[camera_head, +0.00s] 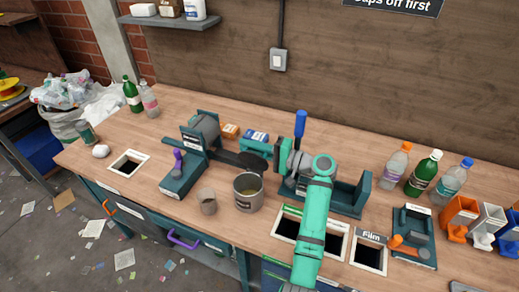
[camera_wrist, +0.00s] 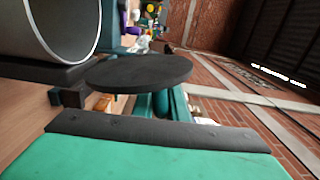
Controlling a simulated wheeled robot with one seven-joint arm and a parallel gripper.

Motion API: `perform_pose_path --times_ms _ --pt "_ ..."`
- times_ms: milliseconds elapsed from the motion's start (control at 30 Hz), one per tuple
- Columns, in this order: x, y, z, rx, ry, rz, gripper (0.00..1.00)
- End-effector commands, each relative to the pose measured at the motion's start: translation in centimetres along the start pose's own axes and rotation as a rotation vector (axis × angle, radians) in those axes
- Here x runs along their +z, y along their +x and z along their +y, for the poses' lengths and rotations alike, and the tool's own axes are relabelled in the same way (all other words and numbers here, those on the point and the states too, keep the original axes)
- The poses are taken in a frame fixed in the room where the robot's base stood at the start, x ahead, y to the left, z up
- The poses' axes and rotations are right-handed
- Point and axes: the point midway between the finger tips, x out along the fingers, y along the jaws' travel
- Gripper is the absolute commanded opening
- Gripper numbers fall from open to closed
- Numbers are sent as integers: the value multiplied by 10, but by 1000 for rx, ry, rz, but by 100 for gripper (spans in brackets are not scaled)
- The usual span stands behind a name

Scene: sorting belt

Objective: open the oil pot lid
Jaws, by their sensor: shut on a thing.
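A dark round lid (camera_head: 252,162) is behind and above the pot's rim, clear of the mouth. My gripper (camera_head: 274,154) is at the lid's right side, shut on it; the fingertips are small and partly hidden. In the wrist view the lid (camera_wrist: 138,73) shows as a dark disc across the middle. A grey metal cylinder (camera_wrist: 45,25) with a bright rim is at upper left there, probably the pot.
A beige cup (camera_head: 207,202) stands left of the pot. A teal machine with a grey drum (camera_head: 205,128) is behind left. Bench openings (camera_head: 287,228) lie right of the pot, beside my arm. Several bottles (camera_head: 423,173) stand at right.

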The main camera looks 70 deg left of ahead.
Motion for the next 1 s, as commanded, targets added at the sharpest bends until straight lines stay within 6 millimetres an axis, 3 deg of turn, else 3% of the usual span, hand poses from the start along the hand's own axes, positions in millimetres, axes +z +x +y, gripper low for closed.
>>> perform_pose_path --times_ms 533,567,600,633,1000 --pt "2 10 -5 -4 12 -16 0" --pt "2 10 -5 -4 12 -16 17" --pt "2 10 -5 -4 12 -16 27" --pt "2 9 -4 -4 12 -15 30" --pt "0 2 -1 -2 16 -10 30"
